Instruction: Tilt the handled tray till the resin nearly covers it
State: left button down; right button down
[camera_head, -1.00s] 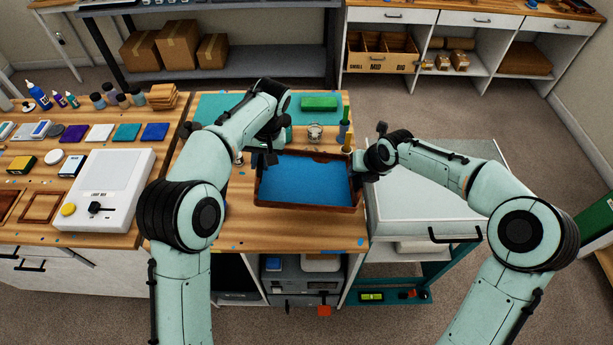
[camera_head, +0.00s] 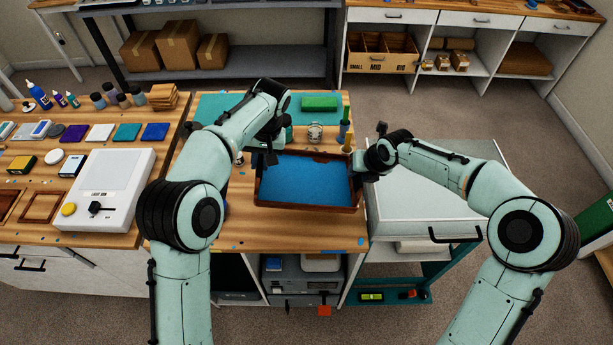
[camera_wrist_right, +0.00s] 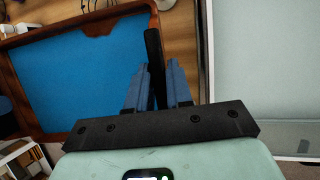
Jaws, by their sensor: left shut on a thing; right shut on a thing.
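The handled tray (camera_head: 306,208) is a brown wooden-rimmed tray near the front of the bench. Blue resin (camera_head: 305,181) covers most of its floor; a brown strip shows along the far edge. My left gripper (camera_head: 268,158) is at the tray's left end, shut; its fingertips are partly hidden by the arm. My right gripper (camera_head: 359,170) is at the right end. In the right wrist view the blue fingers (camera_wrist_right: 156,85) are shut on a dark upright bar, the tray's handle. There the resin (camera_wrist_right: 75,75) reaches close to the rim (camera_wrist_right: 25,38). The exact tilt is hard to tell.
The white light box (camera_head: 108,188) is at left. A pale-topped cabinet (camera_head: 415,205) adjoins at right.

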jog(key=shift+a+r, duration=0.15)
dwell(0.3)
